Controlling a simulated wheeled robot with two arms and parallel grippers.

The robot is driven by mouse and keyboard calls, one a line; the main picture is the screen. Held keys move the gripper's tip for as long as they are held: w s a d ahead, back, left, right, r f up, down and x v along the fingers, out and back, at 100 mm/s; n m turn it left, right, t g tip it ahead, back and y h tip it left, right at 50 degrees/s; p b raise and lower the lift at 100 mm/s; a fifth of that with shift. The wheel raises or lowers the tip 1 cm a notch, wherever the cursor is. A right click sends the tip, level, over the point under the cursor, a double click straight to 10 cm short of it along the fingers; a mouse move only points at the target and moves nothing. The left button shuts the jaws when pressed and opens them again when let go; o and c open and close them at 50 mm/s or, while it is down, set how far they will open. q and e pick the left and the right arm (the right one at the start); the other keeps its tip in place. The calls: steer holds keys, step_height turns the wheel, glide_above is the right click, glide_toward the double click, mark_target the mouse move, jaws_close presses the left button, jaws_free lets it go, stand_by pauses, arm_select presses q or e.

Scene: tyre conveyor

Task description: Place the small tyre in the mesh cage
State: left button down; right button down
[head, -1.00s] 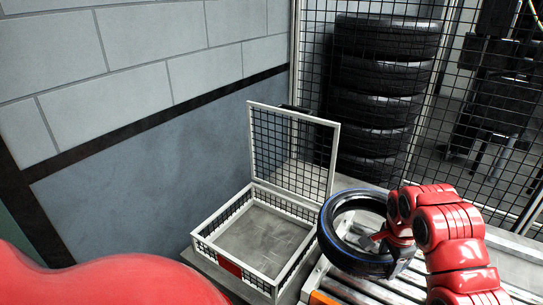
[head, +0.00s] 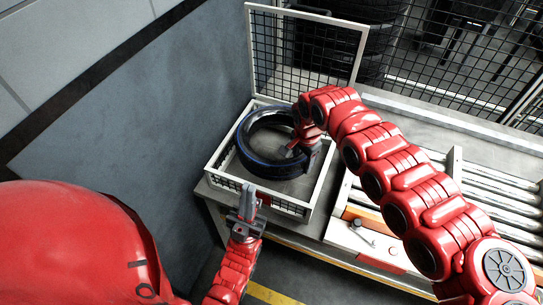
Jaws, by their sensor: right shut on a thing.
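The small tyre (head: 262,168), black with a blue line, is inside the outline of the white-framed mesh cage (head: 220,180), tilted a little. Whether it touches the cage floor is hard to tell. The cage lid (head: 306,47) stands open at the back. My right gripper (head: 299,150) is shut on the tyre's right side, partly hidden by its own wrist. My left gripper (head: 246,204) is in front of the cage, by its front wall and red tag; its fingers are small and I cannot tell if they are apart.
The roller conveyor (head: 487,196) lies to the right, with an orange and white end panel (head: 366,240). Stacked tyres (head: 350,62) stand behind a mesh fence (head: 470,70). A blue-grey wall (head: 150,120) is close on the left.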

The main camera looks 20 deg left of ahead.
mark_target(303, 160)
step_height(303, 160, down, 4)
steer(key=shift+p, duration=0.5)
step_height(303, 160, down, 4)
steer(key=shift+a+f+p, duration=0.1)
steer(key=shift+p, duration=0.3)
steer(key=shift+f, duration=0.35)
steer(key=shift+c, duration=1.4)
jaws_free()
steer(key=shift+s+f, duration=0.1)
steer(key=shift+f, duration=0.05)
steer(key=shift+r, duration=0.2)
steer(key=r, duration=0.4)
steer(key=r+b, duration=0.1)
steer(key=r, duration=0.3)
steer(key=r+b, duration=0.1)
steer(key=r, duration=0.2)
steer(key=shift+s+d+r, duration=0.35)
steer(key=shift+s+r, duration=0.05)
